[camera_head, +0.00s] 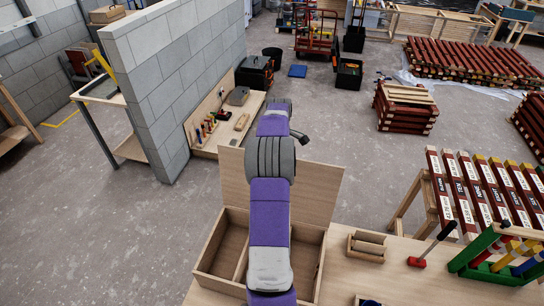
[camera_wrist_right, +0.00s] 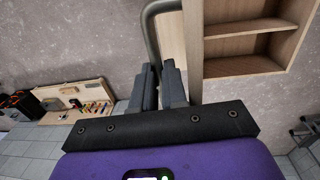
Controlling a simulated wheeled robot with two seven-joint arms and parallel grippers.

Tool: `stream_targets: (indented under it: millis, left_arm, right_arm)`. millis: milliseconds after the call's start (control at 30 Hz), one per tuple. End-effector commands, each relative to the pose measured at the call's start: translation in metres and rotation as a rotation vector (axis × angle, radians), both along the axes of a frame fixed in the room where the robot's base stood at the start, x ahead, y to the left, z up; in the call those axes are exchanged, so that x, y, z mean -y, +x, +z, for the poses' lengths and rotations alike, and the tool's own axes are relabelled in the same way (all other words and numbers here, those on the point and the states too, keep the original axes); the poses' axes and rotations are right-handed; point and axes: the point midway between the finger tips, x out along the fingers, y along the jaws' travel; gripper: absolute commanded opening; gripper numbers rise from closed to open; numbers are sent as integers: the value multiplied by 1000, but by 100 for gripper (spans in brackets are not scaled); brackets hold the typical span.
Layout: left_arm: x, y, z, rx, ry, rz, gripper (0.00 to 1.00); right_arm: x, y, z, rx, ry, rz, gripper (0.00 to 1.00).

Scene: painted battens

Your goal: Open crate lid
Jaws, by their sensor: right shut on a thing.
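The wooden crate (camera_head: 207,262) stands on the table in the head view, with open compartments showing on both sides of my arm. Its lid (camera_head: 325,190) stands raised at the crate's far side, partly hidden behind my purple arm. In the right wrist view, the lid (camera_wrist_right: 194,45) shows nearly edge-on, with the crate (camera_wrist_right: 262,66) to its right. My right gripper (camera_wrist_right: 160,72) is shut on the curved grey metal handle (camera_wrist_right: 150,28) beside the lid. The handle and fingertips are hard to make out in the head view. My left gripper is not in view.
A small wooden box (camera_head: 367,247) sits right of the crate. Further right are a red-headed mallet (camera_head: 417,262) and a green rack (camera_head: 480,268). Red battens (camera_head: 480,190) lie on a stand. Behind the lid stands a tool board (camera_head: 225,125) by a grey block wall (camera_head: 170,80).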

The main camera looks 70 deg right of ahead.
Motion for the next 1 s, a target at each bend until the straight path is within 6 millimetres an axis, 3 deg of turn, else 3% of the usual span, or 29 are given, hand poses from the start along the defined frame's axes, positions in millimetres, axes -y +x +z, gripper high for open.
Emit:
stream_targets:
  millis: [33, 267, 300, 467, 867, 1000]
  left_arm:
    - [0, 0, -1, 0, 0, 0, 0]
    - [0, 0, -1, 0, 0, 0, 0]
    - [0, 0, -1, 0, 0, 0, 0]
    - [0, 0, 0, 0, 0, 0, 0]
    - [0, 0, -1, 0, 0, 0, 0]
    - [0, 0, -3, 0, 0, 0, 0]
  right_arm:
    - [-5, 1, -9, -4, 23, 5, 0]
    - [-5, 1, -9, -5, 24, 5, 0]
    - [-5, 1, -9, -5, 24, 6, 14]
    - [-4, 1, -6, -3, 18, 4, 38]
    - [-2, 1, -1, -2, 9, 2, 38]
    - [-3, 1, 15, 1, 6, 2, 38]
